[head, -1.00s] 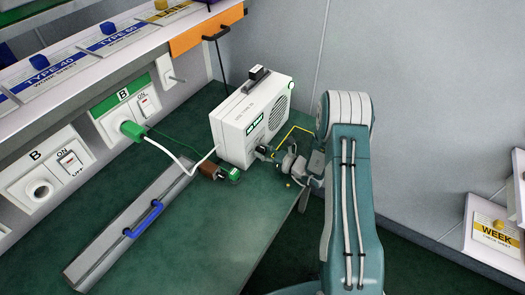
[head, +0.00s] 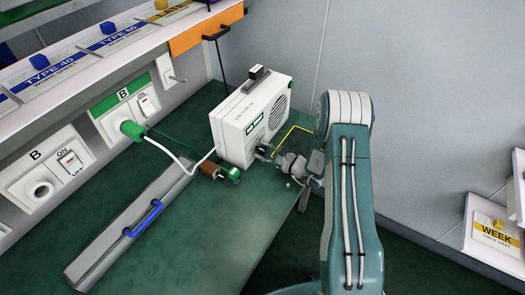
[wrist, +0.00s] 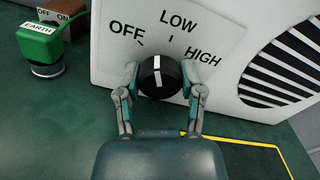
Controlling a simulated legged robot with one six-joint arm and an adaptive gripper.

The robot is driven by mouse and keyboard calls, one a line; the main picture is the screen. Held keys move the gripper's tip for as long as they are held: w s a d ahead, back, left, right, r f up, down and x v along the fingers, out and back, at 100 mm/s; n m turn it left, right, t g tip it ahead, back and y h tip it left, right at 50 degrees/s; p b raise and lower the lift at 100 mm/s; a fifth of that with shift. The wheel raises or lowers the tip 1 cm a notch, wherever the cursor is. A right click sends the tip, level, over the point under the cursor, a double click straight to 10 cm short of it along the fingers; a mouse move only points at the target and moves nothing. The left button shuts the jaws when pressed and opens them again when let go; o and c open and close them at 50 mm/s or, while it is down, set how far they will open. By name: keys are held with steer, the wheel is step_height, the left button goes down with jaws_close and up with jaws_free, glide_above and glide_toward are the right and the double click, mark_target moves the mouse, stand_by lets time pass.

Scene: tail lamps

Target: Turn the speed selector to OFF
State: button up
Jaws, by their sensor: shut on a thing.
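The speed selector is a round black knob (wrist: 160,76) with a white line, on the face of a white box-shaped unit (head: 238,130). The labels OFF, LOW and HIGH are printed above it in the wrist view. The white line points nearly straight up, tilted slightly left, between the OFF and LOW marks. My gripper (wrist: 160,78) is shut on the knob, one finger on each side. In the head view my gripper (head: 270,154) is at the unit's lower front, and the knob is mostly hidden there.
A green EARTH plug part (wrist: 40,42) and a brown ON/OFF switch (head: 211,171) are left of the unit. A metal cover with a blue handle (head: 143,218) lies on the green bench (head: 220,235). Yellow tape marks the bench right of the gripper. A speaker-like grille is at right.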

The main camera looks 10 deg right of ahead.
steer(key=n, duration=0.6)
steer(key=shift+n, duration=0.3)
stand_by(0.4)
steer(key=o, duration=1.2)
steer(key=shift+a, duration=0.1)
steer(key=v, duration=1.2)
